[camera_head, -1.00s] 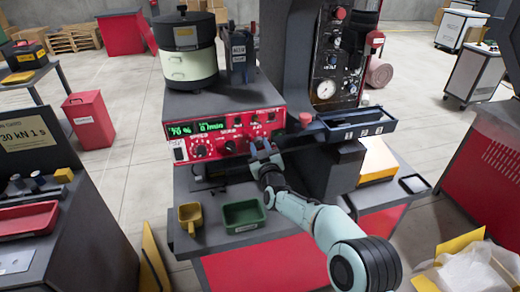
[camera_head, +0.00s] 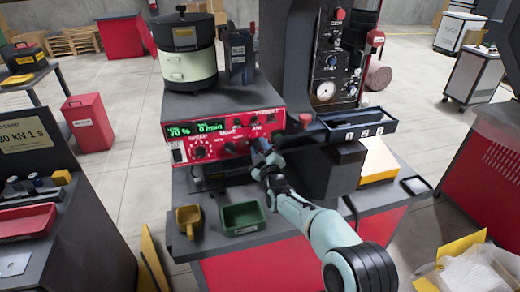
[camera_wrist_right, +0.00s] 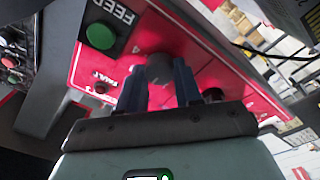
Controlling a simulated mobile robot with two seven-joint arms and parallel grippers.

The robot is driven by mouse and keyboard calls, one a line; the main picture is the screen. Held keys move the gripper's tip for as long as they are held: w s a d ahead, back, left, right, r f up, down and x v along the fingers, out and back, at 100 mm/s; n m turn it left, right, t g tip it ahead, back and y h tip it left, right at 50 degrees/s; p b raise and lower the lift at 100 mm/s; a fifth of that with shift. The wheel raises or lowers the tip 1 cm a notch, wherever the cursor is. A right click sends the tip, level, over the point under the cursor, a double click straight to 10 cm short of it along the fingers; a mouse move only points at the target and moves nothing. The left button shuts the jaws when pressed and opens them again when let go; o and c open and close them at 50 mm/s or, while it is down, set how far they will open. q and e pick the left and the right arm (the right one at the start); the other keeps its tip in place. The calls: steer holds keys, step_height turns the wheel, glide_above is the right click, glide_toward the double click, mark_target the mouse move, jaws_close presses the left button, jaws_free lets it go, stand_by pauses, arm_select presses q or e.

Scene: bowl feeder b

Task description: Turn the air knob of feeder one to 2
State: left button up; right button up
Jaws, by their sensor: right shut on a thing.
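Feeder one's control box has a red front panel (camera_head: 222,141) with a green display (camera_head: 205,128) and several dark knobs. My right gripper (camera_head: 262,147) is at the lower right of this panel. In the right wrist view its two blue fingers (camera_wrist_right: 161,88) stand on either side of a dark round knob (camera_wrist_right: 159,68), which I take as the air knob, and are shut on it. A numeral that looks like 4 shows beside the knob. The knob's pointer and the rest of its scale are hidden or too small to read. My left gripper is not in view.
A green button (camera_wrist_right: 101,36) marked FEED sits close to the fingers in the wrist view. The bowl feeder (camera_head: 187,60) stands on top of the box. A dark tray (camera_head: 355,125) juts out at right. Green (camera_head: 243,217) and yellow (camera_head: 189,217) bins sit below.

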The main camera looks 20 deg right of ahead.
steer(key=o, duration=1)
steer(key=shift+o, duration=0.2)
steer(key=shift+s, duration=0.15)
steer(key=s, duration=1.3)
steer(key=shift+f, duration=0.4)
